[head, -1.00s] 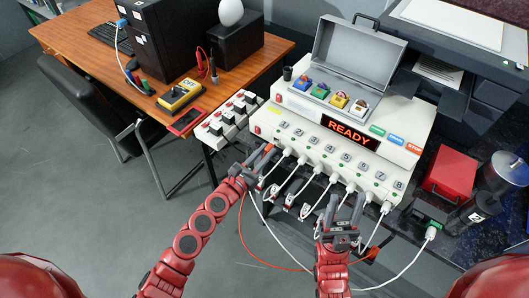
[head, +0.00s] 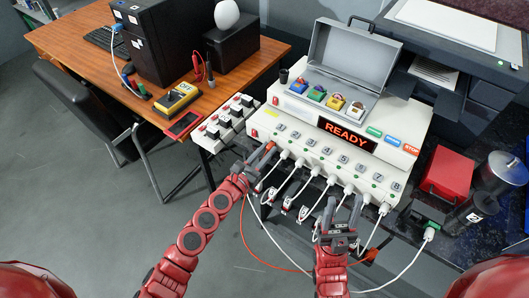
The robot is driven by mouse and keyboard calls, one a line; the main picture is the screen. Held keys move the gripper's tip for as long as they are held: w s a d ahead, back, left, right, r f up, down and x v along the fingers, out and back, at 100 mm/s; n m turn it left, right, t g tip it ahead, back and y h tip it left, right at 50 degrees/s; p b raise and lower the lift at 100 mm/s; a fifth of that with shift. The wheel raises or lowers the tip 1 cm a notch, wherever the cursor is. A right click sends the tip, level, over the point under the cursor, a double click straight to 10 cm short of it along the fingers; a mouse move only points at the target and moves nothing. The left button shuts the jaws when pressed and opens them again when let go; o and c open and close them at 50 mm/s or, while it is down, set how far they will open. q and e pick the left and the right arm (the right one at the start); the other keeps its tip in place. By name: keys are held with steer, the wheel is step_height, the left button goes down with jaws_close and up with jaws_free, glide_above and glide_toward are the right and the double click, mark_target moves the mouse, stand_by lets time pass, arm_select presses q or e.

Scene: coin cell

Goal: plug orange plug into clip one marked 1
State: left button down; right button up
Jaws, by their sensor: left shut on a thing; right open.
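My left gripper (head: 263,155) is shut on the orange plug (head: 270,147), of which only a small orange part shows at the fingertips. It is close to the machine's lower front edge, below the label 1 (head: 280,128). An orange cable (head: 244,230) hangs below and loops to the right, to an orange-red end (head: 372,256). Which clip is number one cannot be told for sure; small dark clips (head: 287,201) hang on white cables under the front. My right gripper (head: 342,207) is open and appears empty, in front of the white plugs at the right.
The white machine (head: 405,158) has a lit READY display (head: 347,134). Several white plugs (head: 349,189) and cables crowd its front edge. A white power strip (head: 225,122) lies to the left. A red box (head: 447,171) and dark cylinders stand at the right.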

arm_select(q)
steer(key=c, duration=0.7)
jaws_free()
steer(key=shift+o, duration=0.2)
steer(key=b+v, duration=0.4)
steer(key=v, duration=1.3)
steer(key=shift+s+r, duration=0.1)
